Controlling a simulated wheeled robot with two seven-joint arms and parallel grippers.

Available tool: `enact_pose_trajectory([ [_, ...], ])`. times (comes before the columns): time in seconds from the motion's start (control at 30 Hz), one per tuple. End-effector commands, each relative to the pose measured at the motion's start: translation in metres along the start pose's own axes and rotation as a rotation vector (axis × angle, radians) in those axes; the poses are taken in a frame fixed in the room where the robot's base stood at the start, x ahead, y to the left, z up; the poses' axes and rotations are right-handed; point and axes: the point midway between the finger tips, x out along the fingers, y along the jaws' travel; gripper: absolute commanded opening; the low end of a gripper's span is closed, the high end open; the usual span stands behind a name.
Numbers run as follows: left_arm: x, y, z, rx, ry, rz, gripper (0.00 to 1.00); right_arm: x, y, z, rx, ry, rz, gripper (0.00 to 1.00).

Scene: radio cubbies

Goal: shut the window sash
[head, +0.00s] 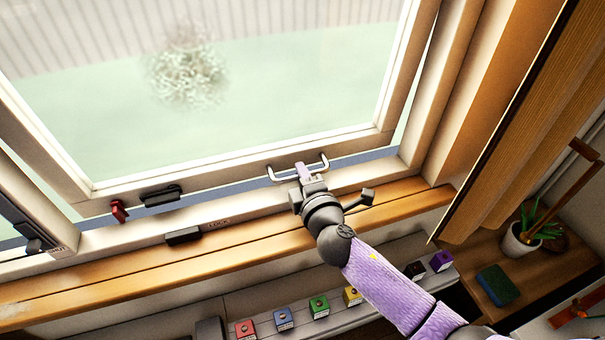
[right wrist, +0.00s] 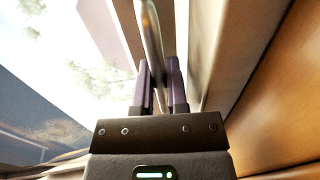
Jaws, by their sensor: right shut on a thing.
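The window sash (head: 230,168) has a pale frame around a large pane. It stands ajar: a blue-grey strip shows between its bottom rail and the sill, and a gap shows at its right side. A U-shaped metal pull handle (head: 324,163) sits on the bottom rail. My right gripper (head: 303,172) is shut on this handle. In the right wrist view the handle (right wrist: 151,38) runs up between the purple fingers (right wrist: 158,80). A red catch (head: 119,210) and a black latch (head: 161,195) are on the rail, left of the handle. My left gripper is out of view.
A black piece (head: 183,236) beside the word LOCK is on the fixed frame. A wooden ledge (head: 110,272) runs below. Several coloured cubes (head: 283,318) line a lower shelf. A brown curtain or panel (head: 500,120), a potted plant (head: 520,238) and a green-blue block (head: 497,285) are at right.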

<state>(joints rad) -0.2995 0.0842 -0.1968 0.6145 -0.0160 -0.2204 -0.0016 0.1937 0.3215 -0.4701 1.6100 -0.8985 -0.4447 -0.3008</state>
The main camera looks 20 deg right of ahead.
Motion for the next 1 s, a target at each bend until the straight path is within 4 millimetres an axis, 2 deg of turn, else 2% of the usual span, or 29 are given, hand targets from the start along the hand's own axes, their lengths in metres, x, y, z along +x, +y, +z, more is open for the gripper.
enact_pose_trajectory([
  [0.5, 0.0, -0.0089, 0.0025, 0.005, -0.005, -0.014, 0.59, -0.0003, -0.0014, 0.0, 0.0, 0.0, -0.003, 0.0],
  [1.0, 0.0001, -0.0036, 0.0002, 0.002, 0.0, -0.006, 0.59, -0.0004, -0.0018, -0.0001, 0.0, 0.0, -0.004, 0.0],
])
